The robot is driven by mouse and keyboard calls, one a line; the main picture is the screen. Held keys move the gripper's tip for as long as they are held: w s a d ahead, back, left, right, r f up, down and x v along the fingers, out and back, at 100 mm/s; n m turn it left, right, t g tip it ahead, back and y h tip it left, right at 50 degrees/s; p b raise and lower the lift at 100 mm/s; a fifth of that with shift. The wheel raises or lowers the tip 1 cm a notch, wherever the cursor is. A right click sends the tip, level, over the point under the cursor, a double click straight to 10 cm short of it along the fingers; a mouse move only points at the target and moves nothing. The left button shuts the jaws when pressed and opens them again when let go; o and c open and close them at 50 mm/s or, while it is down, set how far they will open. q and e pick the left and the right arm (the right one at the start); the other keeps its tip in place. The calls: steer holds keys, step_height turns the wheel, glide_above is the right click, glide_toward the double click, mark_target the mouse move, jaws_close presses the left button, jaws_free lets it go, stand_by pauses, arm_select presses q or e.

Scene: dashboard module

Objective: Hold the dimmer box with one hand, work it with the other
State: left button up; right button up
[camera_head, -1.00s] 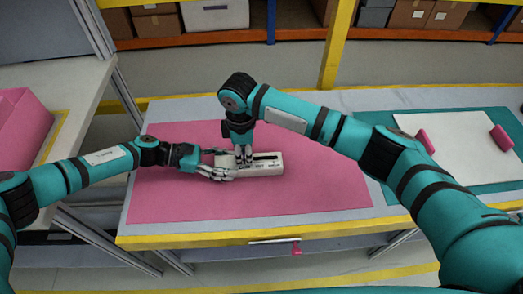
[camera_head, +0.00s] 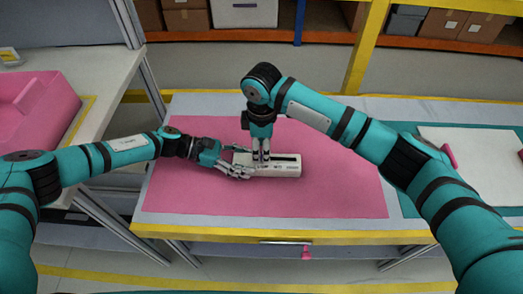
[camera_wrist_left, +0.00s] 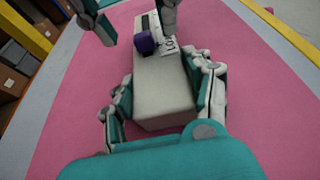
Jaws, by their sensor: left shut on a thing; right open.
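The dimmer box (camera_head: 286,168) is a long cream box lying flat on the pink mat (camera_head: 330,195). It has a dark slot along its top. My left gripper (camera_head: 240,170) is shut on its left end; in the left wrist view the fingers lie along both sides of the box (camera_wrist_left: 163,92). A purple knob (camera_wrist_left: 144,42) stands on the box top in that view, with dark markings beside it. My right gripper (camera_head: 261,161) points down over the left part of the box, open, its fingers (camera_wrist_left: 138,25) near the knob. Contact with the knob cannot be told.
A pink bin (camera_head: 35,105) stands on the side table at left. A teal mat (camera_head: 410,205) with a white board (camera_head: 480,150) lies at right. A drawer with a pink handle (camera_head: 306,252) is under the yellow front edge. The mat around the box is clear.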

mark_target(261, 154)
step_height(261, 154, up, 10)
stand_by(0.3)
steer(key=shift+f, duration=0.1)
arm_select(q)
steer(key=o, duration=1.6)
steer(key=shift+a, duration=0.15)
